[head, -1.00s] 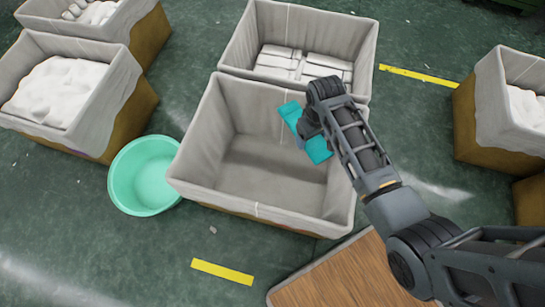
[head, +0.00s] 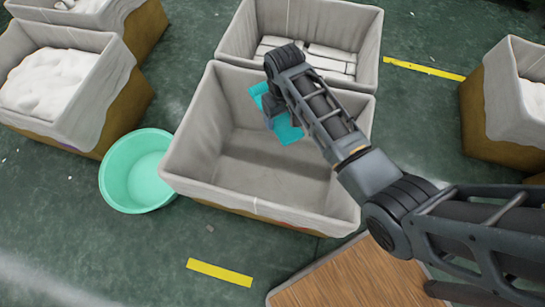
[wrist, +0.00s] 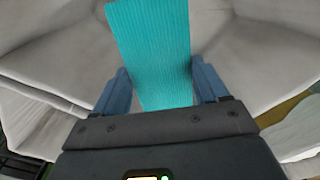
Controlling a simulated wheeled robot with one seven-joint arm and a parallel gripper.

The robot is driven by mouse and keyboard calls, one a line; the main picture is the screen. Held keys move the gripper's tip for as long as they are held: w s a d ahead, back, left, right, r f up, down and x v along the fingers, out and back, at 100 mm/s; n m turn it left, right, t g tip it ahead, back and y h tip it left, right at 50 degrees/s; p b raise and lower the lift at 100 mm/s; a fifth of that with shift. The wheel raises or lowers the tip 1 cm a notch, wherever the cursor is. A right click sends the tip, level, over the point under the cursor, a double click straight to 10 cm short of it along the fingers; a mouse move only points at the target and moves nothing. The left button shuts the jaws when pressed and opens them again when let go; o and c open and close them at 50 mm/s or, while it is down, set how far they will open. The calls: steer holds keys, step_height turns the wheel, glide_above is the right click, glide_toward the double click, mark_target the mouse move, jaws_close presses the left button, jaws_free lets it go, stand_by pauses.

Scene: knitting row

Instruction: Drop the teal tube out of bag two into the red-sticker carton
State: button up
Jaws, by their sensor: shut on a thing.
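The teal tube (wrist: 152,50) is a flat ribbed knitted piece. It also shows in the head view (head: 287,129), partly hidden by my wrist. My gripper (wrist: 165,88) is shut on it, with one blue finger on each side. In the head view, my gripper (head: 272,115) holds the tube over the large empty-looking lined carton (head: 205,150) in the middle.
A lined carton (head: 355,28) with flat white packs stands directly behind. Cartons with white fabric (head: 50,80) stand at the left, another (head: 500,110) at the right. A green tub (head: 135,170) sits left of the middle carton. A wooden top (head: 360,275) is at the front.

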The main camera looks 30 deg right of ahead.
step_height(320, 180, down, 2)
steer(key=shift+f+b, duration=0.2)
steer(key=shift+b, duration=0.6)
steer(key=o, duration=1)
steer(key=shift+o, duration=0.2)
steer(key=shift+r, duration=0.2)
step_height(320, 180, up, 8)
steer(key=shift+f+p, duration=0.25)
steer(key=shift+p, duration=0.9)
